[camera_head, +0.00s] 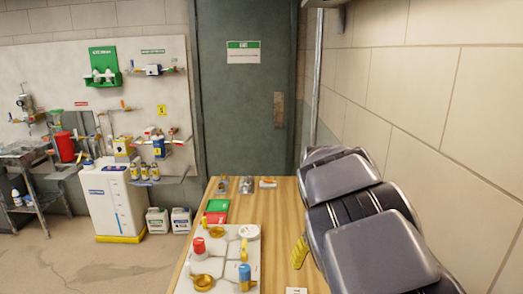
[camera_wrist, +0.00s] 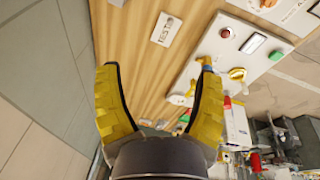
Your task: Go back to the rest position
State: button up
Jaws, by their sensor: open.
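My gripper (camera_wrist: 156,72) is open and empty in the wrist view, its two yellow fingers spread over the wooden table. In the head view one yellow finger (camera_head: 299,252) shows beside my dark arm, which hides the rest. A pale valve panel (camera_head: 222,262) lies on the table to the left of the gripper. It carries a red-capped valve (camera_head: 199,246) and a blue-capped valve (camera_head: 245,278) with yellow parts.
The wooden table (camera_head: 275,215) is bare between panel and arm. A label plate (camera_wrist: 166,29) lies on it. Green (camera_head: 217,205) and red (camera_head: 214,218) pieces lie behind the panel. A tiled wall (camera_head: 450,110) stands close at the right; a door (camera_head: 245,115) is behind.

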jog(key=s+a+m+g+y, duration=0.1)
jog(key=s+g, duration=0.3)
jog(key=s, duration=2.9)
jog(key=shift+r+m, duration=0.4)
jog(key=shift+m, duration=0.1)
jog(key=shift+a, duration=0.1)
